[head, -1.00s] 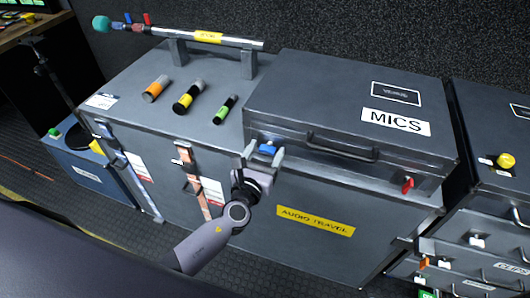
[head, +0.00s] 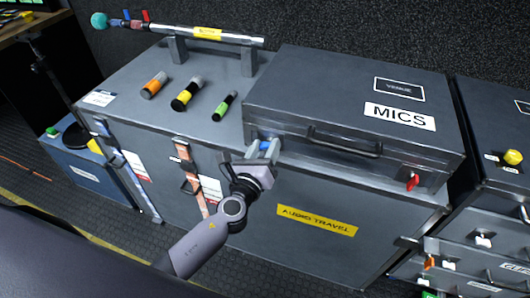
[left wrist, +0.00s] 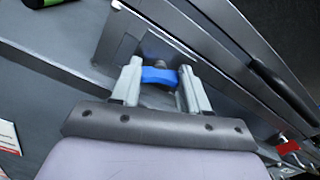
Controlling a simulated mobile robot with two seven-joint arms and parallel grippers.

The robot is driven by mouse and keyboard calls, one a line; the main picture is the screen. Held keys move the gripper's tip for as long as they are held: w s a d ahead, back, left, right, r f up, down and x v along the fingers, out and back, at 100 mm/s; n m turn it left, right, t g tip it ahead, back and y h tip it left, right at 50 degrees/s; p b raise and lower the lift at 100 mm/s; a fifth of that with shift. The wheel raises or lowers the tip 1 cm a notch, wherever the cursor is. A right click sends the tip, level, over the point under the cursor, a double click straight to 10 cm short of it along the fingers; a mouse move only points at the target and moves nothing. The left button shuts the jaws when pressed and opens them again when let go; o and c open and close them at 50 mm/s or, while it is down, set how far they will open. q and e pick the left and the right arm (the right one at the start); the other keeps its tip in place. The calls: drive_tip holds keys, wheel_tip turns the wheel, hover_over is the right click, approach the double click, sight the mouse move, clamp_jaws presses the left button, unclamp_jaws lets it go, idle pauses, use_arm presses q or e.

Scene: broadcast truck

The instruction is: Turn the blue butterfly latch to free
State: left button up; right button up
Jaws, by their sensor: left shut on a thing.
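The blue butterfly latch (left wrist: 158,76) is on the front face of the grey MICS case, near its left end. In the left wrist view it lies between the two fingers of my left gripper (left wrist: 160,90), which is shut on it. In the head view my left gripper (head: 263,152) covers most of the latch, and only a little blue (head: 264,146) shows. A red latch (head: 412,181) is at the right end of the same front face. The MICS case (head: 340,100) is closed. My right gripper is not in view.
The MICS case sits on a large grey trunk (head: 380,230) labelled AUDIO TRAVEL. Orange, yellow and green-banded cylinders (head: 186,94) lie on the trunk to the left. A long pole (head: 207,34) rests on brackets behind. Drawers (head: 470,257) stand at right.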

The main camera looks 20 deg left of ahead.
use_arm(q)
drive_tip(key=n+b, duration=0.1)
drive_tip(key=n, duration=0.1)
drive_tip(key=n+b, duration=0.1)
drive_tip(key=shift+f+n, duration=0.2)
drive_tip(key=shift+n, duration=0.2)
drive_tip(key=shift+n+b, duration=0.4)
drive_tip(key=shift+n, duration=0.5)
drive_tip(key=n+b, duration=0.1)
drive_tip(key=n, duration=0.1)
drive_tip(key=shift+n, duration=0.3)
drive_tip(key=shift+a+n+b, duration=0.1)
drive_tip(key=shift+n+b, duration=0.45)
drive_tip(key=shift+n, duration=1.35)
drive_tip(key=o, duration=1.1)
drive_tip(key=shift+c, duration=0.2)
drive_tip(key=shift+s, duration=0.1)
